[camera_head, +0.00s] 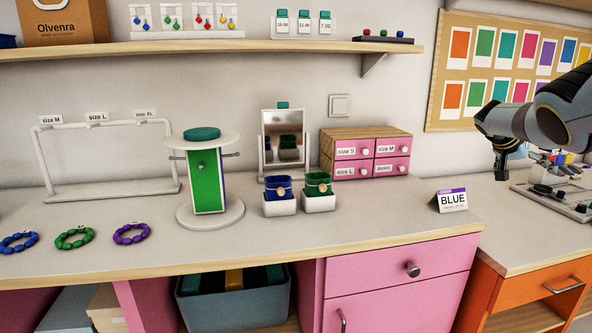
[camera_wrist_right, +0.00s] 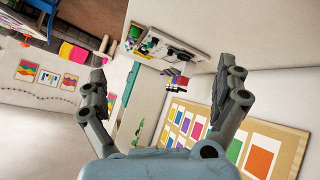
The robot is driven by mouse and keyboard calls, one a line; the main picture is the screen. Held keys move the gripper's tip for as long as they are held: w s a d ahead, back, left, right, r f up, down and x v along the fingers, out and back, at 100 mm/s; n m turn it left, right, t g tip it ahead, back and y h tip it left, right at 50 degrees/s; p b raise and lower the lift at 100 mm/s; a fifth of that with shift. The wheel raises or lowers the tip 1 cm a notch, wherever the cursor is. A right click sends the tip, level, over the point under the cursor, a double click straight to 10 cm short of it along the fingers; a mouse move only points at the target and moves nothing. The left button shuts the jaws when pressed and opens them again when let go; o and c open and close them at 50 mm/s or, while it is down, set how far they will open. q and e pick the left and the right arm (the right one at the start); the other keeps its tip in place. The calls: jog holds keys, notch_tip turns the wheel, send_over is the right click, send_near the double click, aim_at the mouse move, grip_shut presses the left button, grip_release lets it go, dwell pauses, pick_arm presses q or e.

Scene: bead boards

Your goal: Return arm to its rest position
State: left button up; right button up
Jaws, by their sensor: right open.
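My right arm comes in from the right in the head view, raised above the right end of the counter. Its gripper (camera_head: 501,165) hangs above the counter, left of the bead board, and touches nothing that I can see. In the right wrist view the right gripper (camera_wrist_right: 168,88) has its two fingers spread wide with nothing between them. The bead board (camera_head: 548,205) lies on the right counter, with small coloured beads near its top. It shows tilted in the wrist view (camera_wrist_right: 150,55). My left gripper is in neither view.
A BLUE card (camera_head: 453,201) stands at the counter edge below the gripper. A pink drawer box (camera_head: 367,153), a mirror (camera_head: 284,140) and a round stand (camera_head: 211,213) are further left. A shelf (camera_head: 220,48) runs above. Bracelets (camera_head: 74,238) lie at left. A picture board (camera_head: 497,62) hangs behind.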

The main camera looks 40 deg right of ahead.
jog(key=s+a+f+n+t, duration=0.2)
jog(key=s+f+n+t, duration=0.4)
jog(key=s+f+n, duration=1.35)
jog(key=s+a+f+y, duration=0.2)
jog(key=s+a+f, duration=0.1)
jog(key=a+f, duration=0.95)
jog(key=s+a+f+y, duration=0.2)
jog(key=a+f, duration=0.9)
jog(key=a, duration=0.3)
jog(key=s+a+f+m+y, duration=0.1)
jog(key=a+f, duration=0.2)
jog(key=a, duration=0.8)
jog(key=s+a+f+m+g+y, duration=0.15)
jog(key=a+f, duration=0.25)
jog(key=a, duration=0.7)
jog(key=s+a+f+y, duration=0.1)
jog(key=a+f+y, duration=0.15)
jog(key=a, duration=0.85)
notch_tip(320, 180, down, 7)
jog(key=b, duration=0.7)
jog(key=shift+s+f+h, duration=0.15)
jog(key=shift+s+h, duration=0.05)
jog(key=shift+h, duration=0.1)
